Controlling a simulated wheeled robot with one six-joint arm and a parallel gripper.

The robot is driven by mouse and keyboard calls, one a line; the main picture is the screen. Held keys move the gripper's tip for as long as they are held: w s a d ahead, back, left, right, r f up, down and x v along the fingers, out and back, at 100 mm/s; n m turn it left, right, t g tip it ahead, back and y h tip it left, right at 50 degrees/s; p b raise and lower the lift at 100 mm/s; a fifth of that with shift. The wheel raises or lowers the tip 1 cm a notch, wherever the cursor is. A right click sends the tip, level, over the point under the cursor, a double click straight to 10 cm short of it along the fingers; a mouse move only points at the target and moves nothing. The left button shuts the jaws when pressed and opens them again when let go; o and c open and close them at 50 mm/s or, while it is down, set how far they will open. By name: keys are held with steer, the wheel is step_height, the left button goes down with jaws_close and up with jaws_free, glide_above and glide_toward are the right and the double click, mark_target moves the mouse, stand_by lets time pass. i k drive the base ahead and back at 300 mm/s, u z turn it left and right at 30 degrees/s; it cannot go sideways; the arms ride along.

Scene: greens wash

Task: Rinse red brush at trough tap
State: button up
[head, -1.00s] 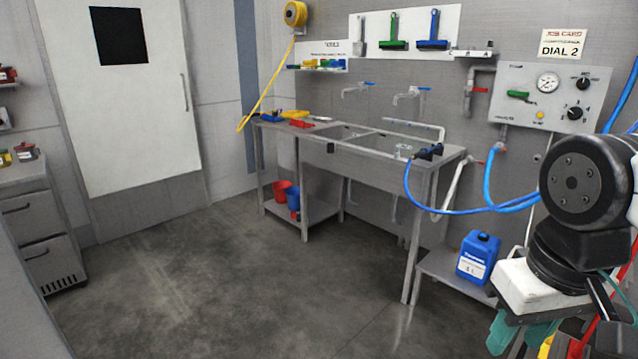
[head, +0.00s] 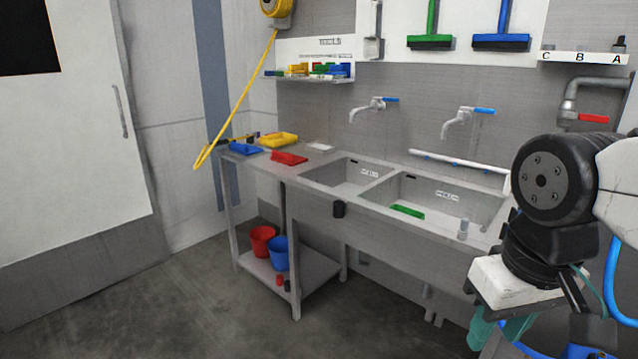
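A low red item (head: 289,158) lies on the left drainboard of the steel trough (head: 340,212); I cannot tell whether it is the brush or a tray. Small coloured brushes, one of them red (head: 336,69), seem to sit on a wall shelf (head: 310,79). Two wall taps with blue levers, a left tap (head: 368,108) and a right tap (head: 463,121), hang over the two basins. No water shows. My gripper (head: 497,338) is at the lower right, nearer than the trough and cut by the frame's edge. Its teal fingers show only partly, and its opening is unclear.
A blue tray (head: 246,149) and a yellow tray (head: 279,140) are on the drainboard. A green item (head: 407,211) lies in the right basin. A red bucket (head: 262,242) and a blue bucket (head: 280,253) stand on the undershelf. The floor (head: 190,310) in front is clear.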

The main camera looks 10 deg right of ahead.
mark_target(485, 110)
steer(key=i, duration=1.05)
steer(key=z, duration=1.15)
steer(key=i, duration=0.5)
steer(key=u, duration=0.05)
